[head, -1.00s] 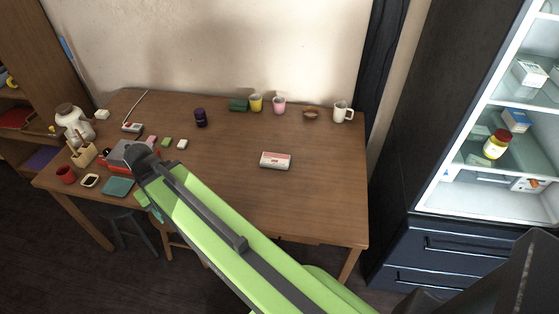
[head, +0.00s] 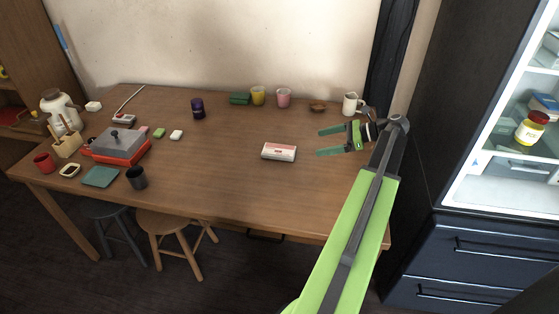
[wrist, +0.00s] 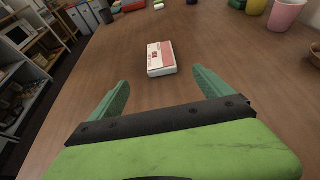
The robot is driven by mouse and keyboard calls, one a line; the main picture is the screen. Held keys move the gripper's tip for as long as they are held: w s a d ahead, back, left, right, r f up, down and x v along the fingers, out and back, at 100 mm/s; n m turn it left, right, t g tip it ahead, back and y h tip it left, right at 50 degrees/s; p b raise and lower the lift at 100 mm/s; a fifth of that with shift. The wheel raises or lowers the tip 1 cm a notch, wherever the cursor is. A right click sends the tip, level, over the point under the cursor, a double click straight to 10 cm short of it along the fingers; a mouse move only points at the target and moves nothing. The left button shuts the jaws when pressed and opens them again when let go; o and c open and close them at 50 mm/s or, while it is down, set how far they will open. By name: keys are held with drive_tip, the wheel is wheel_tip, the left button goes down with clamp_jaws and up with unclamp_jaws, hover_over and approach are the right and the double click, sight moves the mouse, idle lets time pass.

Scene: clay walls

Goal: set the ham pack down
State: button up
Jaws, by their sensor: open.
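The ham pack, a white and pink box (head: 279,151), lies flat on the wooden table (head: 225,185), right of the middle. It also shows in the wrist view (wrist: 161,58), ahead of the jaws and apart from them. My gripper (head: 318,142) is open and empty, to the right of the pack, with its green fingers pointing left toward it. In the wrist view both fingers (wrist: 160,88) are spread with bare table between them.
Yellow (head: 258,95) and pink (head: 283,98) cups, a brown bowl (head: 318,108) and a white mug (head: 351,103) stand along the back. A red grill (head: 116,146) and small items fill the left side. The open fridge (head: 500,180) is at right. Table around the pack is clear.

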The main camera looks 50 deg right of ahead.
drive_tip(key=shift+s+d, duration=0.35)
drive_tip(key=b, duration=0.5)
approach(280, 150)
drive_tip(key=x, duration=0.4)
drive_tip(key=shift+d+f, duration=0.1)
drive_tip(key=shift+f, duration=0.15)
drive_tip(key=b+x, duration=0.1)
drive_tip(key=x, duration=0.4)
drive_tip(key=shift+w, duration=0.25)
drive_tip(key=shift+r, duration=0.15)
drive_tip(key=c, duration=1.6)
drive_tip(key=shift+r+p, duration=0.5)
drive_tip(key=shift+c, duration=0.2)
wheel_tip(280, 150, up, 4)
drive_tip(key=p, duration=0.4)
drive_tip(key=s+r+p, duration=0.6)
drive_tip(key=s, duration=0.6)
wheel_tip(280, 150, up, 16)
drive_tip(key=p, duration=1.5)
drive_tip(key=shift+f, duration=0.25)
